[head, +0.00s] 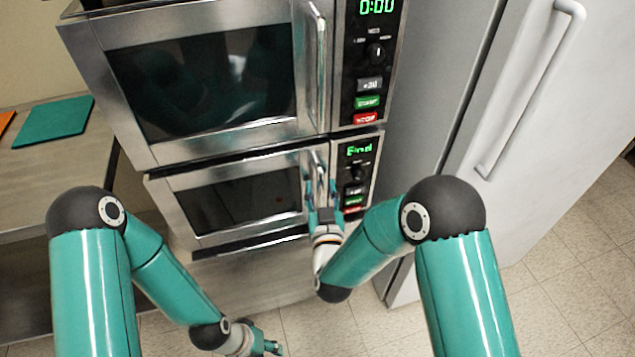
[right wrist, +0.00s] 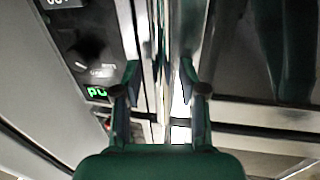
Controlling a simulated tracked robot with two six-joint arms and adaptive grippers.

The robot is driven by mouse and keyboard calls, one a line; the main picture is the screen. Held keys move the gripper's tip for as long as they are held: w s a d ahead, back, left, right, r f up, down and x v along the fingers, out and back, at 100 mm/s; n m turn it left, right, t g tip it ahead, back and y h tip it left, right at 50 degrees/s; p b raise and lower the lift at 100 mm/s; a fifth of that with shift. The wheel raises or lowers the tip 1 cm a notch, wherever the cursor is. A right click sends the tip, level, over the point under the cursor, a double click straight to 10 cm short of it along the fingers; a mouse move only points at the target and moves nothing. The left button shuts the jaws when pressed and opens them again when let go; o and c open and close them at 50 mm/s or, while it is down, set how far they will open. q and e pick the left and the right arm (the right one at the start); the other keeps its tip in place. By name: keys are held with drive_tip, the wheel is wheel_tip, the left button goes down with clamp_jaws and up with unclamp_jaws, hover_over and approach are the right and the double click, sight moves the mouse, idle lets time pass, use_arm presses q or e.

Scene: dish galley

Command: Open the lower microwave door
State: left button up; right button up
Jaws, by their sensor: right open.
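The lower microwave sits under a larger upper one. Its door (head: 245,203) has a dark window and looks shut. Its upright metal handle (head: 318,166) is at the door's right edge, and it also shows in the right wrist view (right wrist: 164,60). My right gripper (head: 321,190) is open at this handle, in front of the door's right edge. In the right wrist view, its fingers (right wrist: 160,82) stand on either side of the handle; I cannot tell whether they touch it. My left gripper (head: 268,346) hangs low near the floor, away from the microwave; its jaw opening is unclear.
The upper microwave (head: 160,150) has its door shut and its own handle (head: 318,60). The lower control panel (head: 357,170) reads "End". A grey fridge (head: 430,90) with a long white handle (head: 530,90) stands right. A counter (head: 50,165) with a teal mat (head: 53,121) is left.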

drive_tip(key=shift+w+a, duration=0.1)
drive_tip(key=shift+c, duration=0.3)
clamp_jaws()
